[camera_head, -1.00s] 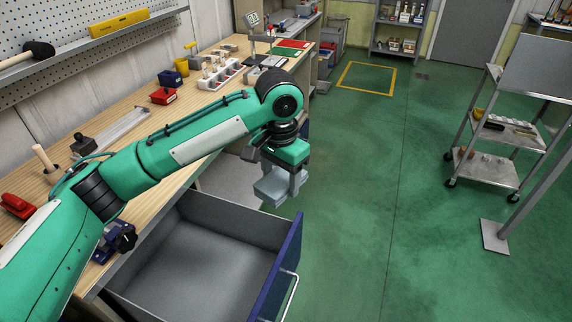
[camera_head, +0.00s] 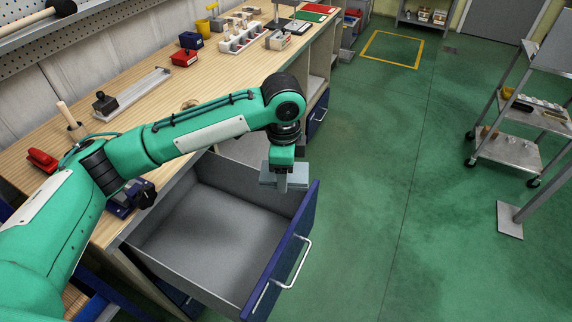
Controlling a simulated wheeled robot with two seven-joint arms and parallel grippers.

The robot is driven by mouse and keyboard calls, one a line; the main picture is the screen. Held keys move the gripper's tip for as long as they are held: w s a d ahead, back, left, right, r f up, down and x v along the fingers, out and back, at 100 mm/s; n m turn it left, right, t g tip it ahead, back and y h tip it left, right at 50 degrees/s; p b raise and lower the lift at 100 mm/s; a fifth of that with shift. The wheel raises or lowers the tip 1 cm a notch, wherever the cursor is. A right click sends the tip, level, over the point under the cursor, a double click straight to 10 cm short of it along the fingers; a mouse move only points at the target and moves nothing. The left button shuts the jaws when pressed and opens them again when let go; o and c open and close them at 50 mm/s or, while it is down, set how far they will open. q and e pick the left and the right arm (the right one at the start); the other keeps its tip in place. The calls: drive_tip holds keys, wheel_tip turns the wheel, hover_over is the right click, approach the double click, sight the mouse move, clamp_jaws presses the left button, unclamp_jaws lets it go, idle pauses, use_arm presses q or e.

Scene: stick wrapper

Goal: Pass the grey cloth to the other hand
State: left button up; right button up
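My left gripper (camera_head: 284,182) hangs at the end of the green arm, above the far right corner of the open drawer (camera_head: 190,240). A pale grey-blue flat thing, which looks like the grey cloth (camera_head: 268,180), sticks out on both sides of its fingers. The gripper appears shut on it. The near finger and wrist hide the middle of the cloth. My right gripper is not in view.
The drawer is pulled out below the arm and looks empty; its blue front (camera_head: 290,255) has a metal handle. The wooden workbench (camera_head: 130,128) holds a tray (camera_head: 133,95), red bins and tools. A metal cart (camera_head: 508,150) stands at the right. The green floor between is clear.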

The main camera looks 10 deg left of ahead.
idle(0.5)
use_arm(q)
drive_tip(key=shift+a+n, duration=0.45)
drive_tip(key=shift+n, duration=0.05)
drive_tip(key=s+a+n, duration=0.3)
drive_tip(key=a+n, duration=1.1)
drive_tip(key=n, duration=0.2)
drive_tip(key=shift+s+a+n, duration=0.35)
drive_tip(key=shift+a+n, duration=0.05)
